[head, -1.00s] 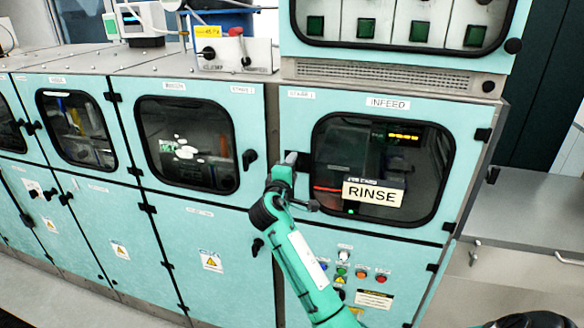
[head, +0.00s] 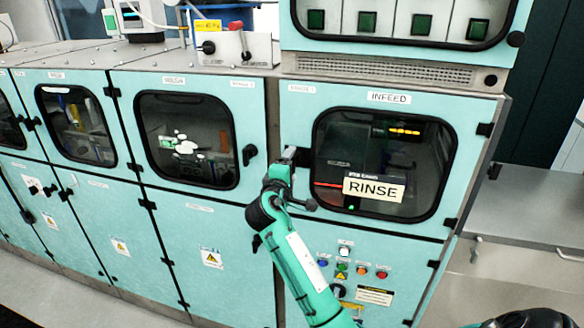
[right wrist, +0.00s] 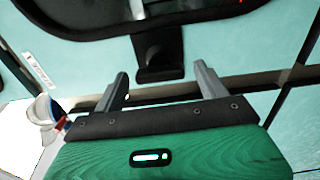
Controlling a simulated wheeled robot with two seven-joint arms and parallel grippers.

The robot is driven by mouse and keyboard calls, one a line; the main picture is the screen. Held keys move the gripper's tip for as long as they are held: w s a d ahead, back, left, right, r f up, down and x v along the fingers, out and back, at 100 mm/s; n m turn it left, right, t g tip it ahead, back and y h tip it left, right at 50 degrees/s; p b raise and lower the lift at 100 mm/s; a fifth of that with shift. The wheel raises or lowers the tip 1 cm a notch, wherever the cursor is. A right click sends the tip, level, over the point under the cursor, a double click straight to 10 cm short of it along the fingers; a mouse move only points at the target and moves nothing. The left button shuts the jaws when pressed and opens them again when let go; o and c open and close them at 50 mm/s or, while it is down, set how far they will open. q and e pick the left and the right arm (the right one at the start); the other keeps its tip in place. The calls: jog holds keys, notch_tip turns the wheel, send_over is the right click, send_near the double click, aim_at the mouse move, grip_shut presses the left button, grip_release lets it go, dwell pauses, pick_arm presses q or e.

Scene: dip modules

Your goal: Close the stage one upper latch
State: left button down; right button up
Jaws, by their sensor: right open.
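The stage one upper door is the teal infeed door (head: 295,116) with a dark window and a RINSE sign (head: 374,189). In the right wrist view, its black latch (right wrist: 160,72) stands beside the black window frame. My right gripper (head: 291,155) is at the left edge of this door in the head view, and its fingers partly hide the latch there. In the right wrist view, the right gripper (right wrist: 164,88) is open, with its two grey fingers apart and nothing between them. The latch appears just beyond and between the fingertips; I cannot tell contact. My left gripper is not in view.
The neighbouring door (head: 187,140) has its own black latch (head: 249,155), left of my gripper. Coloured buttons (head: 361,270) sit on the panel below the infeed door. A grey counter (head: 540,205) is at the right.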

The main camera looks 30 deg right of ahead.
jog(key=b+v, duration=0.4)
jog(key=v, duration=0.8)
